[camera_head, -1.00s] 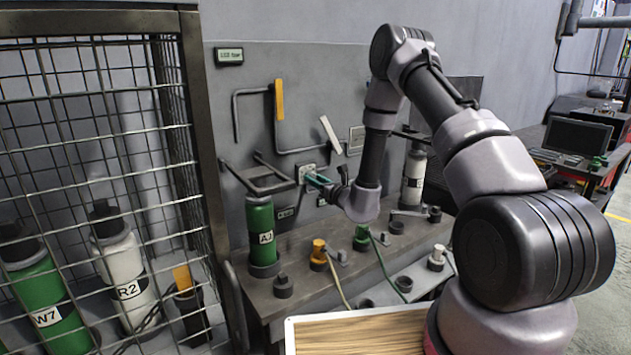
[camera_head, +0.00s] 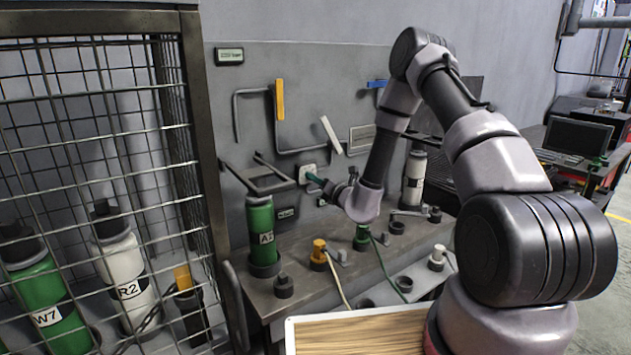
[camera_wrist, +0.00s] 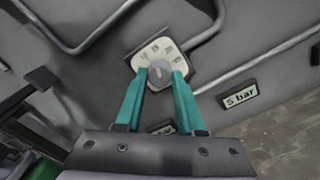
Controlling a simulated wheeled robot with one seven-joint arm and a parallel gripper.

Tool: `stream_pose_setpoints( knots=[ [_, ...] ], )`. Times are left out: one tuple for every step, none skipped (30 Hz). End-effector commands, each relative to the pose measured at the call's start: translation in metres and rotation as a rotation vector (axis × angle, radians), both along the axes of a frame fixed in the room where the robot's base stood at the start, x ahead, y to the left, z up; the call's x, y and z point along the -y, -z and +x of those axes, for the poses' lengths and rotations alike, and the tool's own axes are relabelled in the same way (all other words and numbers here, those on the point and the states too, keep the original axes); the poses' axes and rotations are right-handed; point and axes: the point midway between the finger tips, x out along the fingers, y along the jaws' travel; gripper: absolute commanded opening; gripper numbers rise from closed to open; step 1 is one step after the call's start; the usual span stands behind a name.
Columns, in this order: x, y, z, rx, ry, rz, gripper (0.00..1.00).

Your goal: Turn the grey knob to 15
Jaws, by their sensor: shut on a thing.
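The grey knob (camera_wrist: 160,72) sits at the lower part of a white dial plate (camera_wrist: 152,52) on the grey wall panel. Numbers ring the plate but are too small to read surely. In the wrist view my gripper (camera_wrist: 163,76) has its two green fingers on either side of the knob, shut on it. In the head view the dial plate (camera_head: 307,172) shows beside the tips of my gripper (camera_head: 318,181). The knob itself is hidden there by the fingers.
A "5 bar" label (camera_wrist: 239,95) is on the panel right of the dial. A yellow-handled lever (camera_head: 280,100) and a white-handled lever (camera_head: 331,135) are above it. A green cylinder (camera_head: 261,236) stands on the bench below, left of my gripper. A wire cage (camera_head: 100,180) is farther left.

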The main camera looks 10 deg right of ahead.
Motion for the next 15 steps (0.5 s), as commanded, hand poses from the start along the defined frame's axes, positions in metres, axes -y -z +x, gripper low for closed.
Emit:
stream_pose_setpoints(
  knots=[
    [0.0007, 0.0008, -0.0003, -0.004, 0.001, 0.003, 0.00],
    [0.0007, 0.0008, -0.0003, -0.004, 0.001, 0.004, 0.00],
    [0.0007, 0.0009, -0.0003, -0.005, 0.001, 0.005, 0.00],
    [0.0007, 0.0009, -0.0003, -0.005, 0.001, 0.005, 0.00],
    [0.0007, 0.0009, -0.0003, -0.005, 0.001, 0.006, 0.00],
    [0.0007, 0.0009, -0.0004, -0.005, 0.001, 0.006, 0.00],
    [0.0007, 0.0009, -0.0004, -0.005, 0.001, 0.005, 0.00],
    [0.0007, 0.0009, -0.0004, -0.005, 0.001, 0.005, 0.00],
    [0.0008, 0.0009, -0.0004, -0.005, 0.001, 0.005, 0.00],
    [0.0007, 0.0010, -0.0004, -0.005, 0.001, 0.005, 0.00],
    [0.0008, 0.0009, -0.0004, -0.005, 0.001, 0.005, 0.00],
    [0.0008, 0.0009, -0.0004, -0.005, 0.001, 0.005, 0.00],
    [0.0008, 0.0009, -0.0004, -0.005, 0.001, 0.005, 0.49],
    [0.0008, 0.0009, -0.0004, -0.005, 0.001, 0.005, 0.61],
    [0.0007, 0.0009, -0.0003, -0.005, 0.001, 0.005, 0.68]
  ],
)
